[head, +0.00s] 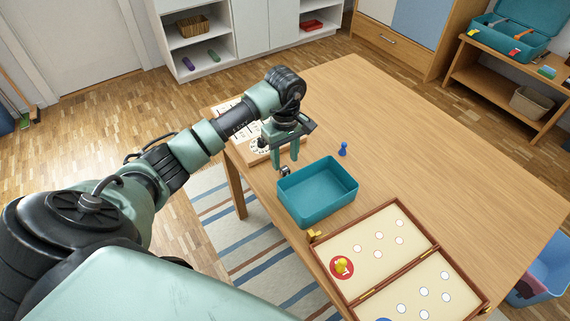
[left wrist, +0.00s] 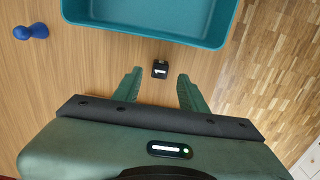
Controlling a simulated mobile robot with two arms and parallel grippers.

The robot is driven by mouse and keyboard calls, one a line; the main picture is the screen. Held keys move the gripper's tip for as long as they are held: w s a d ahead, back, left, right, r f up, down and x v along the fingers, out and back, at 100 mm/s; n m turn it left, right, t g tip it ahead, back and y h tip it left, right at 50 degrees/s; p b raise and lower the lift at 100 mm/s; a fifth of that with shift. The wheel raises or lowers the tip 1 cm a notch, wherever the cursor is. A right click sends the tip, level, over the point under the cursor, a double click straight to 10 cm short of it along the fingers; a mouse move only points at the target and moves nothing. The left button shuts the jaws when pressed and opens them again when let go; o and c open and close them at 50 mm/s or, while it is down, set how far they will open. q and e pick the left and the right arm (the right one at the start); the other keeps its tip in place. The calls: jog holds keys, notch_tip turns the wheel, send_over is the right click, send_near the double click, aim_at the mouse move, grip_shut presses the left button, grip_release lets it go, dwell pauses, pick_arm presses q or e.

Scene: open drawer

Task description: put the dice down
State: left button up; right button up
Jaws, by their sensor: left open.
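A small black die with white marks (left wrist: 160,69) sits on the table just outside the near wall of the teal box (left wrist: 150,28). In the head view the die (head: 284,170) shows at the left corner of the teal box (head: 318,208). My left gripper (head: 285,162) points down over the table there. Its fingers are apart in the left wrist view (left wrist: 158,82), with the die between and slightly beyond the tips, not touching either. My right gripper is not in view.
A blue pawn (head: 343,149) stands behind the box. An open game board (head: 372,249) with a yellow pawn (head: 342,265) lies in front. The table's right side (head: 450,170) is clear.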

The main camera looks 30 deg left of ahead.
aim_at(285, 169)
pick_arm(q)
notch_tip(285, 169, up, 9)
jog(key=shift+b, duration=0.45)
jog(key=shift+f, duration=0.15)
